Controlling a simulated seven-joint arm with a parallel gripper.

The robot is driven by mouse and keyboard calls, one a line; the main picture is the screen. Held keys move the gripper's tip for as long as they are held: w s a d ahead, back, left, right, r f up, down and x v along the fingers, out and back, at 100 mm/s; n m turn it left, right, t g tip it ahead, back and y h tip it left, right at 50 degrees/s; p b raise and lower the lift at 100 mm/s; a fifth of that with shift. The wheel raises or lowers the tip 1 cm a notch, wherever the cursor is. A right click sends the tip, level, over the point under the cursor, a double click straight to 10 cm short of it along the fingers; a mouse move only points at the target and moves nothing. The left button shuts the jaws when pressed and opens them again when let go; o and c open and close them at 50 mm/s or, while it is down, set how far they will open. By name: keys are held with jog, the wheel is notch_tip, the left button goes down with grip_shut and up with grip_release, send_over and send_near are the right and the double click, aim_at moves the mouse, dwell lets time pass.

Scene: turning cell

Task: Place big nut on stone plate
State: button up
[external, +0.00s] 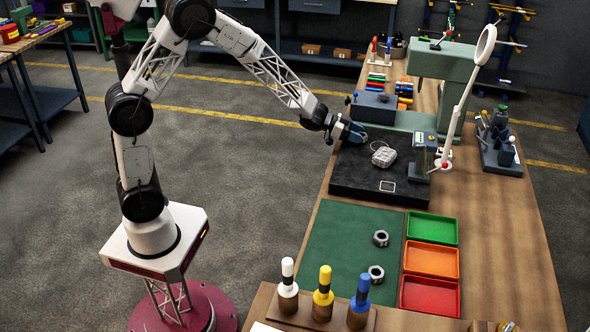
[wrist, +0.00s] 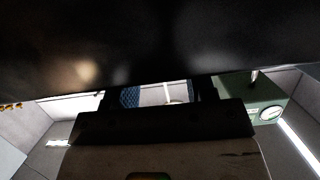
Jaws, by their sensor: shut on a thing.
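The stone plate is the thick black slab (external: 350,180) on the workbench in the external view. My gripper (external: 354,132) reaches over its far left part, with its fingers pointing right. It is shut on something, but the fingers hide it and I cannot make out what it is. Two metal hex nuts lie apart on the green mat: one farther back (external: 381,238) and one nearer (external: 376,273). They look similar in size. In the wrist view, my gripper (wrist: 168,95) is dark and partly hidden; a large dark shape fills the top.
A pale lumpy part (external: 383,155) rests on the slab, right of my gripper. A dark box (external: 374,106) and a green stand (external: 440,68) are behind. A white ring-ended arm (external: 465,90) rises at right. Green, orange and red trays (external: 431,260) flank the mat. Colour-topped bottles (external: 323,293) stand in front.

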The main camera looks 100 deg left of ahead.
jog(key=shift+f, duration=0.15)
jog(key=o, duration=1)
jog(key=shift+f, duration=0.1)
jog(key=shift+o, duration=0.2)
jog(key=shift+r, duration=0.2)
jog(key=v, duration=1.2)
